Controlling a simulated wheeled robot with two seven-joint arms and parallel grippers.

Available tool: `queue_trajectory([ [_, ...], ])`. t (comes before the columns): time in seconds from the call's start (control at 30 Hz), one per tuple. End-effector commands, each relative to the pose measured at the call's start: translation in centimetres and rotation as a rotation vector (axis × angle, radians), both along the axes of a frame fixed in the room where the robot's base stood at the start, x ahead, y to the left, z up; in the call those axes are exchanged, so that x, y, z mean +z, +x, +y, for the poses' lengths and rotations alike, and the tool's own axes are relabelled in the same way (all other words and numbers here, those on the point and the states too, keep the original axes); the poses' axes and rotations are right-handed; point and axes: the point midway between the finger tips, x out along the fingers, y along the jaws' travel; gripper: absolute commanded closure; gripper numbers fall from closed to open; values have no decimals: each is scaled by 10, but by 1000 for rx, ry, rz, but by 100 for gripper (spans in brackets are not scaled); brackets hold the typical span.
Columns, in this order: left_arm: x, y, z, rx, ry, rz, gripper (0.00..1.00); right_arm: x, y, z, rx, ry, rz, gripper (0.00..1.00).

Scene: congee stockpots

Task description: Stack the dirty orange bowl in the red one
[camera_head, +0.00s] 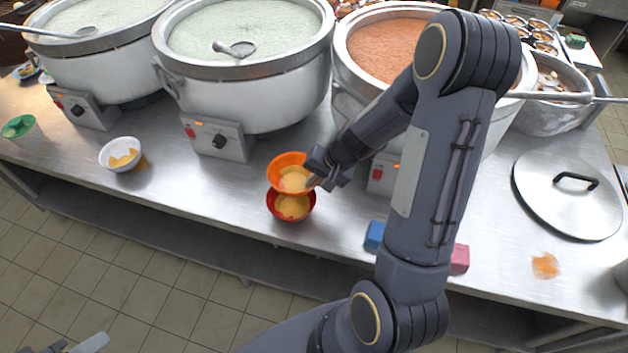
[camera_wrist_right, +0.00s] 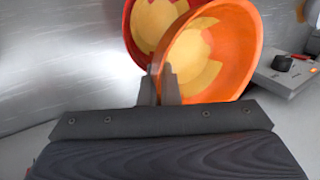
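The orange bowl (camera_head: 287,160) has yellow residue inside and is tilted. It overlaps the back of the red bowl (camera_head: 291,217) in the head view. The red bowl stands on the steel counter, also with yellow residue inside. I cannot tell whether the bowls touch. Only the tip of my left gripper (camera_head: 80,345) shows at the bottom left edge.
Large stockpots (camera_head: 245,80) with control boxes line the back of the counter (camera_head: 210,185). A white bowl (camera_head: 122,154) with orange stains stands left. A blue block (camera_head: 375,236) and pink block (camera_head: 460,259) lie near my right arm. A steel lid (camera_head: 567,210) lies right.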

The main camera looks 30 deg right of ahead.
Motion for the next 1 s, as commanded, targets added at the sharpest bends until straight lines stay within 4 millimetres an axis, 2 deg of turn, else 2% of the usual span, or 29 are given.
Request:
queue_trajectory([
  [0.73,-14,0,0,0,0,0,64,-11,0,0,0,1,-1,100],
  [0.9,-14,0,0,0,0,0,64,-11,0,0,0,0,0,75],
  [1.0,-14,0,0,0,0,0,64,-11,0,0,0,0,0,75],
])
